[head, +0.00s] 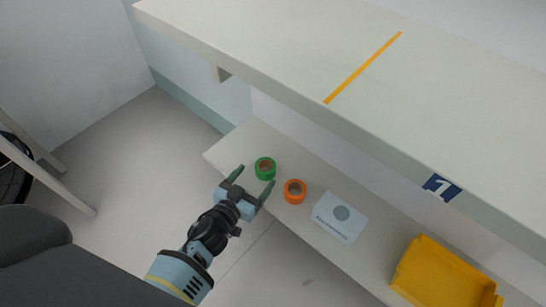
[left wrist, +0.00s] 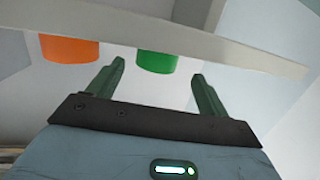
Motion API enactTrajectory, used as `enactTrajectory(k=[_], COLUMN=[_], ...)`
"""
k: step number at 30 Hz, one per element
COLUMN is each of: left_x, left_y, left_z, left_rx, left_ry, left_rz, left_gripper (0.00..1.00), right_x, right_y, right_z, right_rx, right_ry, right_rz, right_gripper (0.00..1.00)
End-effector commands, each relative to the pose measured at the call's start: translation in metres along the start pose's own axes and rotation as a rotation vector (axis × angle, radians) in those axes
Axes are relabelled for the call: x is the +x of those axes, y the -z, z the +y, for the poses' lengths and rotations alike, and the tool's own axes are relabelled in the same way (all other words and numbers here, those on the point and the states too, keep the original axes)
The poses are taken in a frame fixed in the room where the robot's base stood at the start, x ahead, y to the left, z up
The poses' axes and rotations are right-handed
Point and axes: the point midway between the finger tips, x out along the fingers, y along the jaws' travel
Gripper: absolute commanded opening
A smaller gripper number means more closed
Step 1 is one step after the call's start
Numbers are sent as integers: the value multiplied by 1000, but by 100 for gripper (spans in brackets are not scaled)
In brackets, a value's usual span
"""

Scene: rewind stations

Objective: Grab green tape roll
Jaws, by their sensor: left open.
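A green tape roll (head: 265,168) lies on the lower shelf (head: 225,153) near its left end. It also shows in the left wrist view (left wrist: 156,62), ahead of my fingers and between their lines. An orange tape roll (head: 294,191) lies to its right on the same shelf, and in the left wrist view (left wrist: 70,50) it is at the left. My left gripper (head: 252,180) is open and empty, just in front of the green roll. In the left wrist view its fingers (left wrist: 157,77) are spread apart, with no contact with the roll visible. My right gripper is not in view.
A yellow bin (head: 440,275) stands further right. The upper shelf (head: 290,60), with an orange stripe and a "1" label (head: 441,187), overhangs behind.

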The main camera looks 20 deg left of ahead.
Motion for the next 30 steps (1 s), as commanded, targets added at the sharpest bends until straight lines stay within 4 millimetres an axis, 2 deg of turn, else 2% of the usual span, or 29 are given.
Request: enactTrajectory(k=[5,12,17,27,30], left_x=[4,25,28,71,77], left_y=[-1,-1,0,6,6], left_z=[0,0,1,5,5], left_rx=[0,1,0,1,1], left_ry=[0,-1,0,-1,-1], left_rz=[0,0,-1,-1,-1], left_gripper=[79,79,79,79,79], right_x=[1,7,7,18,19], right_y=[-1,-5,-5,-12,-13], right_z=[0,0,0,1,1], right_rx=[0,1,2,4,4], right_ry=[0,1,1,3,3], right_rz=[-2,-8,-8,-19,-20], right_gripper=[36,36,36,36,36])
